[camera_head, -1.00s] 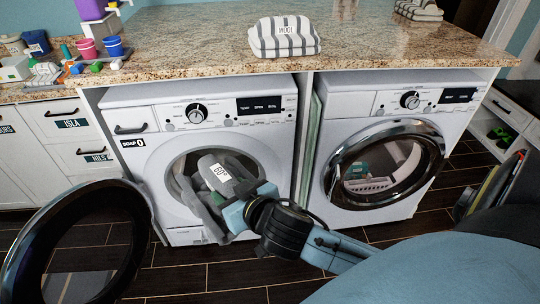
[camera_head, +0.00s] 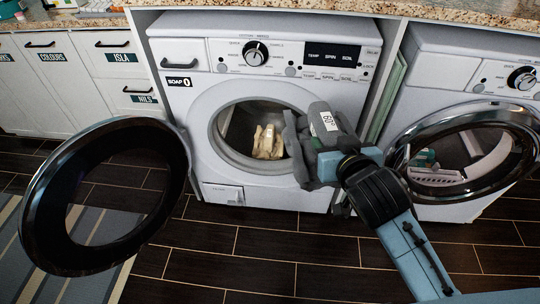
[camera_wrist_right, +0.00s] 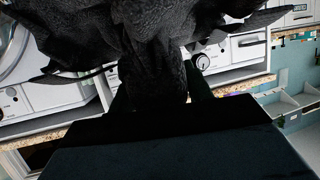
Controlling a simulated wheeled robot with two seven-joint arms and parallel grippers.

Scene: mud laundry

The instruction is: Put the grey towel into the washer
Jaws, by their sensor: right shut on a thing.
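The grey towel (camera_head: 304,150) hangs from my right gripper (camera_head: 335,152), which is shut on it, in front of the right side of the left washer's opening. A white label reading 60° shows on the towel. In the right wrist view the towel (camera_wrist_right: 160,50) is dark and bunched between the fingers. The left washer (camera_head: 225,190) has its round door (camera_head: 45,235) swung wide open to the left. A beige cloth (camera_head: 267,142) lies inside its drum. My left gripper is not in view.
The right washer (camera_head: 445,60) has its round door (camera_head: 400,150) at its front, close to my right arm, with a white and teal item inside. White labelled drawers (camera_head: 75,70) stand left. A striped rug (camera_head: 85,225) lies on the dark tiled floor (camera_head: 250,255).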

